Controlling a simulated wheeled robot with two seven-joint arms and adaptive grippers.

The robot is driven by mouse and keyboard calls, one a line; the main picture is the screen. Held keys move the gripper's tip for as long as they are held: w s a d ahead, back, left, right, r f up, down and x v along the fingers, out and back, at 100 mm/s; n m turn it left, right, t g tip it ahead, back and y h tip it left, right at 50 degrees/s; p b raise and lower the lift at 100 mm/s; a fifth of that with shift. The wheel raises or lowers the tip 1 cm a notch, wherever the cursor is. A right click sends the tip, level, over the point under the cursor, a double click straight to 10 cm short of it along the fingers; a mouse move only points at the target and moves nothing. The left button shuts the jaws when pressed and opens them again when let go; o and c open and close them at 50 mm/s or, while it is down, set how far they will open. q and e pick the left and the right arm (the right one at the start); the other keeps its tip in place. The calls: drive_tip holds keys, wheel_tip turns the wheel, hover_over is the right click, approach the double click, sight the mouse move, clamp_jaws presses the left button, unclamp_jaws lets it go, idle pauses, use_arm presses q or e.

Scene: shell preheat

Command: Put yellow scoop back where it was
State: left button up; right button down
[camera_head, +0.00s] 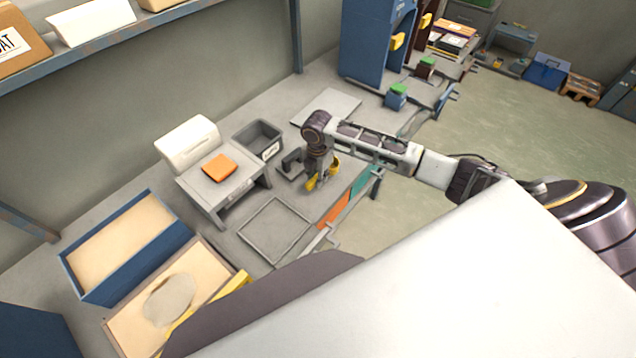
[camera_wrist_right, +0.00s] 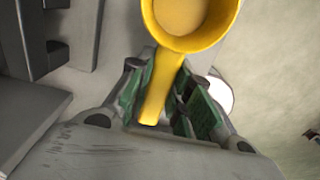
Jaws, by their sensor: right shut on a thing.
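The yellow scoop (camera_head: 334,166) is in my right gripper (camera_head: 318,180), over the bench near its front edge. In the right wrist view the scoop's round cup (camera_wrist_right: 190,20) is at the top, and its handle passes down between the green-padded fingers. My right gripper (camera_wrist_right: 168,105) is shut on the handle there. In the head view the arm partly covers the scoop. A small grey bracket (camera_head: 290,165) stands just left of the gripper; grey stepped parts (camera_wrist_right: 40,45) show at the left of the wrist view. My left gripper is not in view.
A grey bin (camera_head: 258,140) stands behind and left of the gripper. A small grey table (camera_head: 228,190) carries an orange pad (camera_head: 219,168). A square tray (camera_head: 276,230) and a blue sand box (camera_head: 125,240) are further left. A flat grey plate (camera_head: 327,104) lies behind the arm.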

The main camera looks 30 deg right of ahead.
drive_tip(key=shift+f, duration=1.85)
drive_tip(key=shift+f, duration=0.1)
drive_tip(key=c, duration=1.3)
unclamp_jaws()
wheel_tip(320, 180, up, 12)
drive_tip(key=shift+r, duration=0.15)
